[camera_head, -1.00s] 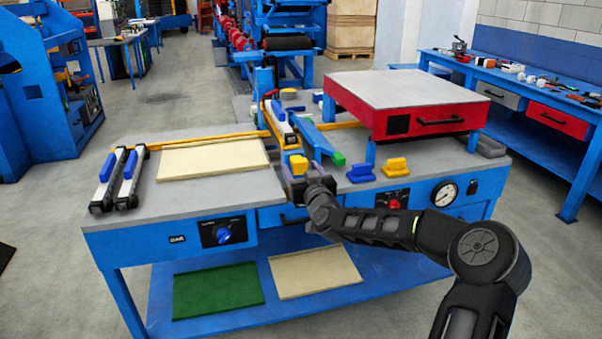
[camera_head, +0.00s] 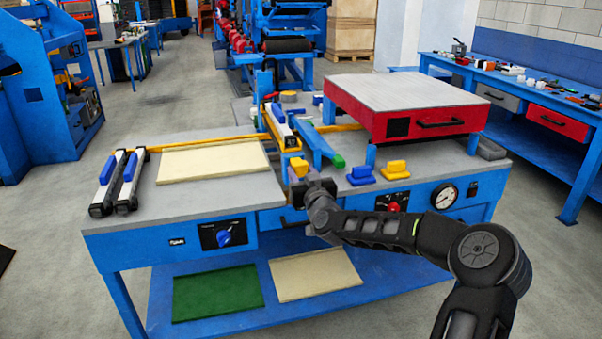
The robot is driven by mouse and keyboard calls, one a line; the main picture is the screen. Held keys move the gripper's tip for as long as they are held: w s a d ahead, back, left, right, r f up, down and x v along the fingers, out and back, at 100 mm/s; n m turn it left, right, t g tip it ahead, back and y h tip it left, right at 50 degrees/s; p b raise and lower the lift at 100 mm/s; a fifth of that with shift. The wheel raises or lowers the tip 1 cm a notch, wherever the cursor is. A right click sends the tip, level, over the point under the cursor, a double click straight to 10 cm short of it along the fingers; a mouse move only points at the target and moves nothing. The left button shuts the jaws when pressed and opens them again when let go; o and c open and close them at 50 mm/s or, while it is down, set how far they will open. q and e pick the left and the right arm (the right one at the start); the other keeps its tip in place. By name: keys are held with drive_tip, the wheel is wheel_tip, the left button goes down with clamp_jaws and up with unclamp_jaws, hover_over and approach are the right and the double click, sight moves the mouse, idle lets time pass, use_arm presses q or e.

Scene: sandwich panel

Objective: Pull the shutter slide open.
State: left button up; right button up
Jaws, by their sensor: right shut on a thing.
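The shutter slide seems to be the narrow bar (camera_head: 281,127) in the middle of the blue workbench, running front to back beside a blue rail with a green tip (camera_head: 338,160). A yellow handle block (camera_head: 298,167) shows at its front end. My right gripper (camera_head: 299,182) is at this block, just above the bench's front edge, and is shut on it. The jaws and wrist hide the lower part of the block, so the exact contact is not clear. My left gripper is not in view.
Right of the slide are blue and yellow knobs (camera_head: 361,175) and a raised red box (camera_head: 413,123). A cream panel (camera_head: 213,160) and two clamps (camera_head: 130,180) lie on the left. The bench front carries a blue dial (camera_head: 224,236) and a gauge (camera_head: 444,196).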

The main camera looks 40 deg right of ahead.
drive_tip(key=shift+s+a, duration=0.1)
drive_tip(key=shift+s, duration=0.1)
drive_tip(key=shift+v, duration=2.15)
drive_tip(key=o, duration=1.1)
drive_tip(key=shift+c, duration=0.2)
drive_tip(key=shift+s, duration=0.1)
drive_tip(key=p, duration=0.4)
approach(301, 171)
drive_tip(key=shift+v, duration=2.1)
